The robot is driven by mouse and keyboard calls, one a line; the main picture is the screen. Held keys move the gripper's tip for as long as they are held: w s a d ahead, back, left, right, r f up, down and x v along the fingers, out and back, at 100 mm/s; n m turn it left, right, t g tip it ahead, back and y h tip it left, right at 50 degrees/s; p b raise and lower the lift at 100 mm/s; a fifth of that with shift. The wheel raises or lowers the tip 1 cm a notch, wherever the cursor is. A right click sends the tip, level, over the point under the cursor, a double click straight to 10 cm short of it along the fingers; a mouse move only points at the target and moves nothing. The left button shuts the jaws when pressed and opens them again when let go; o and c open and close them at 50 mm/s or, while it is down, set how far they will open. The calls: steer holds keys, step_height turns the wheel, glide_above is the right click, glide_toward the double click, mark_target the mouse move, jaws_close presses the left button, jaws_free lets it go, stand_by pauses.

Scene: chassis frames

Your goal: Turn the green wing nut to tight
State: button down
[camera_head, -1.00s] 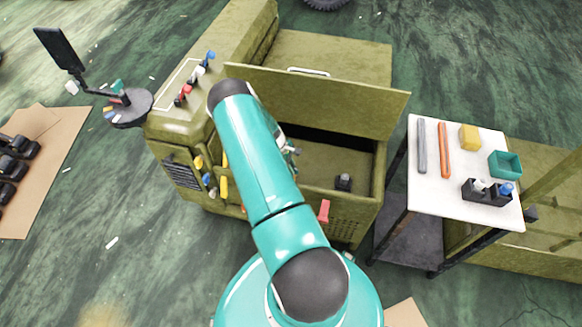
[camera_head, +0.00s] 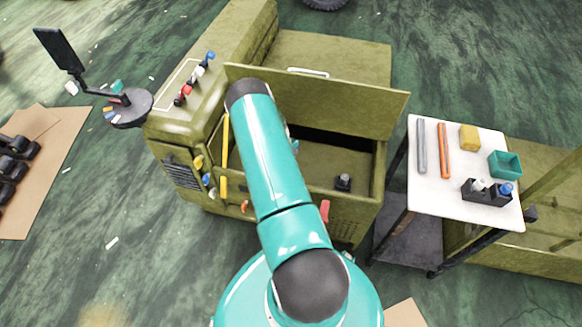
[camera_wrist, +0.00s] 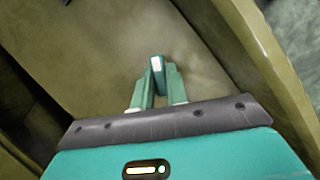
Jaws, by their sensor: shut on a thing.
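My gripper (camera_wrist: 158,88) shows in the wrist view with its two teal fingers closed around a small upright green piece with a pale face, which I take to be the green wing nut (camera_wrist: 157,64). The piece stands between the fingertips and slightly beyond them. Its base and stud are hidden by the fingers. Behind it is a plain olive surface. In the head view my arm reaches over the open bay of the olive machine (camera_head: 350,205) and hides the wing nut and nearly all of the gripper.
An olive lid (camera_head: 330,100) stands raised behind the bay. A small black block (camera_head: 343,182) sits inside it. A yellow bar (camera_head: 224,150) stands at the bay's left. A white-topped table (camera_head: 440,195) with parts is at right. Olive walls flank my gripper in the wrist view.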

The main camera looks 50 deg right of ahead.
steer(key=m+y, duration=0.1)
steer(key=m, duration=0.2)
steer(key=shift+d+m, duration=0.15)
steer(key=shift+m, duration=0.25)
steer(key=m+t+y, duration=0.1)
steer(key=m, duration=0.2)
steer(key=shift+s+d+m+y, duration=0.1)
steer(key=shift+m+y, duration=0.2)
steer(key=m+t, duration=0.1)
steer(key=m, duration=0.2)
steer(key=m+t+y, duration=0.1)
steer(key=m, duration=0.2)
steer(key=shift+s+d, duration=0.1)
steer(key=shift+s, duration=0.05)
steer(key=m+t, duration=0.1)
steer(key=m, duration=0.3)
steer(key=shift+t, duration=0.4)
steer(key=m, duration=0.1)
steer(key=m+t, duration=0.1)
steer(key=m, duration=0.1)
steer(key=shift+s+m, duration=0.2)
steer(key=shift+m, duration=0.1)
steer(key=m+t, duration=0.1)
steer(key=m, duration=0.2)
steer(key=m+t+h, duration=0.1)
steer(key=m, duration=0.2)
steer(key=shift+s+m, duration=0.1)
steer(key=shift+m, duration=0.3)
steer(key=shift+h, duration=0.3)
